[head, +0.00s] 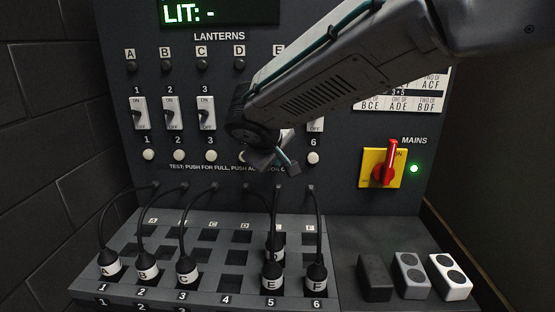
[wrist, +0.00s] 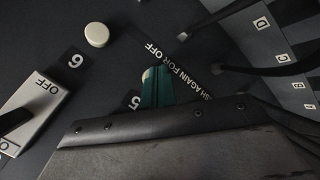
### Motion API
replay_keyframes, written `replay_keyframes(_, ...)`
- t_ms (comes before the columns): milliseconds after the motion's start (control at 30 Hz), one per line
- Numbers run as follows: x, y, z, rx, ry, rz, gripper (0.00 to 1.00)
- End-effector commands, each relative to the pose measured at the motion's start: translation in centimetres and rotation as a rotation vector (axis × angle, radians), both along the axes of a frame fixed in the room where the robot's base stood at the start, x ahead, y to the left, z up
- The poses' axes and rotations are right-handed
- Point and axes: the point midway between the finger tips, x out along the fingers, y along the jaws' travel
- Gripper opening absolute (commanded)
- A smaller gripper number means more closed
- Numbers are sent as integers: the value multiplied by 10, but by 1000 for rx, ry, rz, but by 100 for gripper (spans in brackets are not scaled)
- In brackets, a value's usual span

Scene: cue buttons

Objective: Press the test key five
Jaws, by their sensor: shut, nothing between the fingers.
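The row of round white test keys runs under the numbered switches; key 6 (head: 313,158) shows right of my gripper, and also in the wrist view (wrist: 97,34). Test key five is hidden by my arm in the head view. In the wrist view the "5" label (wrist: 135,100) shows, and my gripper's teal fingertips (wrist: 157,86) cover the spot beside it where key five would sit. A thin pale edge shows at the fingertips; I cannot tell whether they touch the key. My gripper (head: 291,168) is shut and empty, close to the panel.
The display (head: 220,13) reads "LIT: -". The red mains handle (head: 389,160) on its yellow plate has a lit green lamp (head: 414,169). Lettered plugs with black cables stand in the socket board (head: 205,255) below. Grey and white blocks (head: 450,277) sit at the lower right.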

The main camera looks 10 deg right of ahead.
Motion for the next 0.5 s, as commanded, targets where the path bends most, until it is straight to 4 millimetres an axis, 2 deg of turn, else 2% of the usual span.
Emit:
replay_keyframes(267,0,0,0,0,-1,1,0)
replay_keyframes(500,-9,2,0,1,-1,0,0)
